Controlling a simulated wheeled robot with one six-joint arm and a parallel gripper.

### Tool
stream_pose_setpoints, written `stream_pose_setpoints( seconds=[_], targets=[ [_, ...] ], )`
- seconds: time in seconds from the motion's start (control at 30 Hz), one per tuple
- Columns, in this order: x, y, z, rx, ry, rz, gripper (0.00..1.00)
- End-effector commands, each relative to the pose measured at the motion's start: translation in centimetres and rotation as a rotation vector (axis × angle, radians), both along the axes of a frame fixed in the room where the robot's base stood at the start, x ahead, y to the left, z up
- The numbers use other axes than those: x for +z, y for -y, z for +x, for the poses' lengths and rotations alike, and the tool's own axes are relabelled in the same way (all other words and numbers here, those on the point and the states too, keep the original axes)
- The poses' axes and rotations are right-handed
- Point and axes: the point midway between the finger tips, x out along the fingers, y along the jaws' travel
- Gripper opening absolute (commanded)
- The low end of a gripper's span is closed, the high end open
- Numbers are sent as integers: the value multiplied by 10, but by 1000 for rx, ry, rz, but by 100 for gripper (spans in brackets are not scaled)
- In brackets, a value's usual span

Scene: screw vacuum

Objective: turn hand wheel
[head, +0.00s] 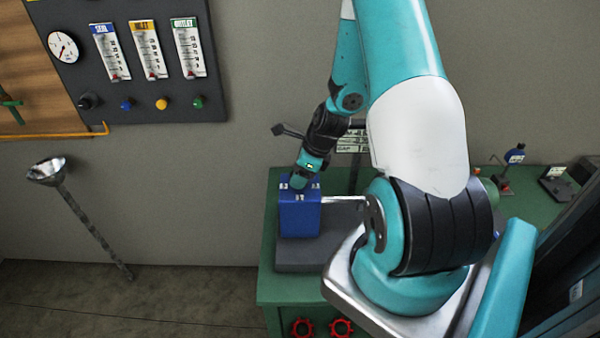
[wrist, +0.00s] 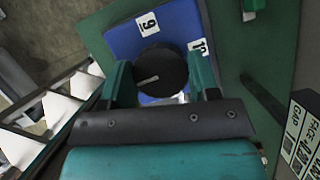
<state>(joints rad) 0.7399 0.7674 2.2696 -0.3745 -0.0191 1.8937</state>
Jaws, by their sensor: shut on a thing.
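A blue box (head: 300,218) stands on a grey plate on the green bench, with white number labels on its top. In the wrist view, the box's top (wrist: 125,42) carries a round black hand wheel (wrist: 165,64) with a light pointer line, near labels reading 9 and what looks like 1-something. My gripper (wrist: 160,78) has one green finger on each side of this wheel and is shut on it. In the head view my gripper (head: 300,180) comes down onto the top of the box and hides the wheel.
Two red wheels (head: 302,327) sit low on the front of the green bench (head: 275,285). A dark panel (head: 145,90) with gauges hangs on the wall at left. A metal funnel (head: 46,170) on a rod leans left of the bench. Small devices (head: 505,165) stand at the bench's right.

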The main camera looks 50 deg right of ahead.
Motion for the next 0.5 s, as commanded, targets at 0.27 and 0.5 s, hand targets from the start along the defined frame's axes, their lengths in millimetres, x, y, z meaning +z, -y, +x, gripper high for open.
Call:
stream_pose_setpoints(
  seconds=[0.27, 0.5],
  targets=[
    [0, 2, -1, -58, -2, -5, 32],
    [0, 2, -1, -63, -3, -4, 32]
  ],
)
